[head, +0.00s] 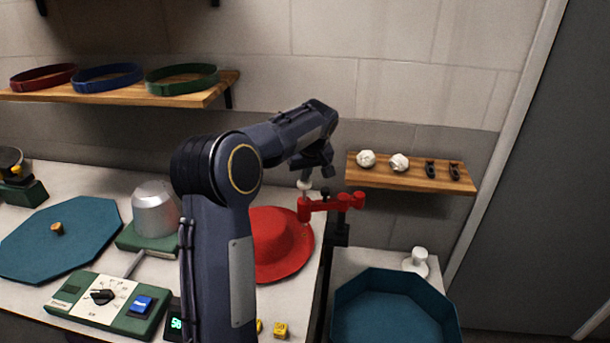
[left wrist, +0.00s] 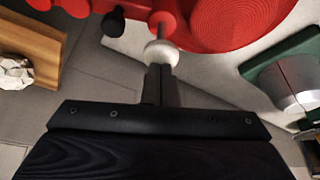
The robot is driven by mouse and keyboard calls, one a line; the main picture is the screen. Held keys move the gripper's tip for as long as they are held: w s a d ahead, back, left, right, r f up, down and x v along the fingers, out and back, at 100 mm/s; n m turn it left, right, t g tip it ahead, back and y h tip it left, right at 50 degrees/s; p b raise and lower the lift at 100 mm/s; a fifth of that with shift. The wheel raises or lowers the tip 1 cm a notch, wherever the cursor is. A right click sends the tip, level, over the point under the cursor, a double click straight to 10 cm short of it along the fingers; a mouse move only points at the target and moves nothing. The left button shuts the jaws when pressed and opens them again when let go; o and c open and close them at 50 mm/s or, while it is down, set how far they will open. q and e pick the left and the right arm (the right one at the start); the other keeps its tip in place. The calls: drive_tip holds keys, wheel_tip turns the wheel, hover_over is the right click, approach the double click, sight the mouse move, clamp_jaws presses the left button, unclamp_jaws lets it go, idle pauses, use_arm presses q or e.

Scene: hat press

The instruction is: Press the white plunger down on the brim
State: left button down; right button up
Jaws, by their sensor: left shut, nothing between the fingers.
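The white plunger knob (head: 304,185) sits on top of a thin rod in the red clamp arm (head: 335,203), beside the red hat (head: 283,250). In the left wrist view, the white knob (left wrist: 161,53) lies straight ahead of my left gripper's fingertips. My left gripper (head: 307,174) is shut and empty, with its fingers (left wrist: 161,72) pointing down at the knob. The tips touch or nearly touch it; I cannot tell which. The hat's brim (left wrist: 200,35) shows beyond the knob. My left arm hides part of the hat in the head view. My right gripper is not in view.
A wooden shelf (head: 410,180) with white pieces and dark clips is on the wall at right. A blue tray (head: 337,320) stands below it. A metal block (head: 155,208) and a green control box (head: 85,310) are left of my arm. Hat bands lie on the upper shelf (head: 200,99).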

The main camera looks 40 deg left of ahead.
use_arm(q)
drive_tip(key=shift+r+p, duration=2.35)
drive_tip(key=shift+r, duration=1)
